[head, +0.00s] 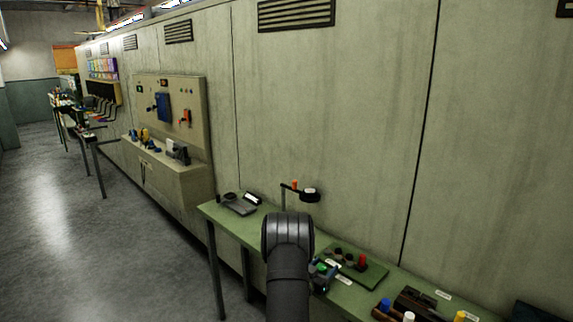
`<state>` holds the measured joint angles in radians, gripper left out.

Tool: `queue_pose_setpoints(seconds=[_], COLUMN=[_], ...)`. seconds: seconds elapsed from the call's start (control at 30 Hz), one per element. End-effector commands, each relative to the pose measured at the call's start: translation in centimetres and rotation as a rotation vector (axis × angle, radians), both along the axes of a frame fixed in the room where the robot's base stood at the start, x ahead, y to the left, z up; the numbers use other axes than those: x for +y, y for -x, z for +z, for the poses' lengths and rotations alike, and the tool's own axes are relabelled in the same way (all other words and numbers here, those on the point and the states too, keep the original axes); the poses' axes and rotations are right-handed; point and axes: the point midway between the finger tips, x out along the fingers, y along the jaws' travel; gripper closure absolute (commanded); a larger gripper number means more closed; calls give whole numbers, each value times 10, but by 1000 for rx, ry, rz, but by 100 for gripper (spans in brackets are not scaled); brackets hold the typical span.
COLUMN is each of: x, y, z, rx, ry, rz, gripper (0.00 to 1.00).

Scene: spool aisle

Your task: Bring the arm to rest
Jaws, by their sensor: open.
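My arm (287,262) rises from the bottom of the head view, dark grey, with its rounded elbow in front of the green bench. My gripper (322,279) shows only in part, just right of the elbow and low over the bench. It is open, and I see nothing held in it. Its fingertips are too small and too hidden by the arm to make out.
The long green bench (226,219) runs along the wall. It carries a scale-like device (240,207), a stand with a black head (309,195), a green board (372,275) with knobs, and a dark tray (415,301). The floor (120,235) at left is clear.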

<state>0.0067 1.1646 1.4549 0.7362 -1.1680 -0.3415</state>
Motion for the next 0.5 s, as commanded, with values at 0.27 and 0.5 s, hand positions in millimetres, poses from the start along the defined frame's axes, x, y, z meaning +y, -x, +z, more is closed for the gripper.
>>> queue_pose_setpoints(seconds=[0.27,0.5], x=[11,46], y=[12,46], z=[0,0], rx=[4,2], ry=[0,0], rz=[-110,-107], gripper=[41,41])
